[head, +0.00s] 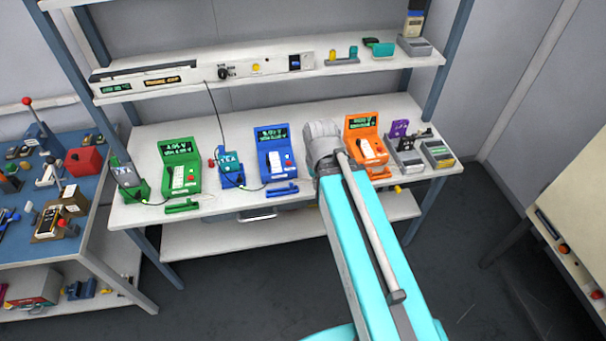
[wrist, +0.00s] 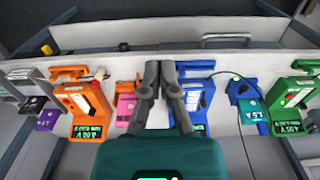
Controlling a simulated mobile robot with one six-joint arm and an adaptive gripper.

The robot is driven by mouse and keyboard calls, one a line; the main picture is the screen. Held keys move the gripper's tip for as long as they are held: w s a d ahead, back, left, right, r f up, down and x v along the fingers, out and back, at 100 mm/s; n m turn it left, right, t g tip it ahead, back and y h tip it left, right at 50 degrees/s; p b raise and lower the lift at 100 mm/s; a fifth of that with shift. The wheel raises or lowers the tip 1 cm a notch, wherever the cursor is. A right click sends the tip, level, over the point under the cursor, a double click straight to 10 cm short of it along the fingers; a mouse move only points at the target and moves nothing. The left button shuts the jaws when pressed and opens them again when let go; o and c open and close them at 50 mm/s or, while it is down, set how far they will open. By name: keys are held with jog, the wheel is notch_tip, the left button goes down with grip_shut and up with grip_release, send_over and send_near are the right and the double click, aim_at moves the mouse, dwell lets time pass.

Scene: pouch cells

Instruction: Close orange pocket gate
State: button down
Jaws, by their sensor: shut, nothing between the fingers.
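The orange station (head: 365,138) stands right of centre on the workbench, with a lit display and a white panel on its front. In the wrist view the orange station (wrist: 88,100) is at the left. An orange bar, which looks like its pocket gate (wrist: 68,72), lies at its bench-edge side; it also shows in the head view (head: 380,174). I cannot tell exactly how far the gate stands from the pocket. My gripper (wrist: 161,68) is shut and empty, between the orange and blue stations and apart from the gate. In the head view my arm hides the fingers.
A blue station (head: 275,152) and a green station (head: 182,167) stand to the left. A pink item (wrist: 125,108) is between the orange station and my fingers. A grey tray (head: 408,155) and purple part (head: 399,128) are at the right. A shelf (head: 200,82) hangs above.

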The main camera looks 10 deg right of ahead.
jog(key=shift+d, duration=0.15)
jog(key=w+a+f+n+h+b, duration=0.4)
jog(key=w+n+b, duration=0.3)
jog(key=n, duration=0.2)
jog(key=w+a+f+n+t+h+b, duration=0.1)
jog(key=w+a+f+n+h+b, duration=0.4)
jog(key=n, duration=0.5)
jog(key=w+a+b, duration=0.1)
jog(key=w+b, duration=0.1)
jog(key=shift+w+a+n, duration=0.3)
jog(key=shift+a, duration=0.05)
jog(key=shift+b, duration=0.3)
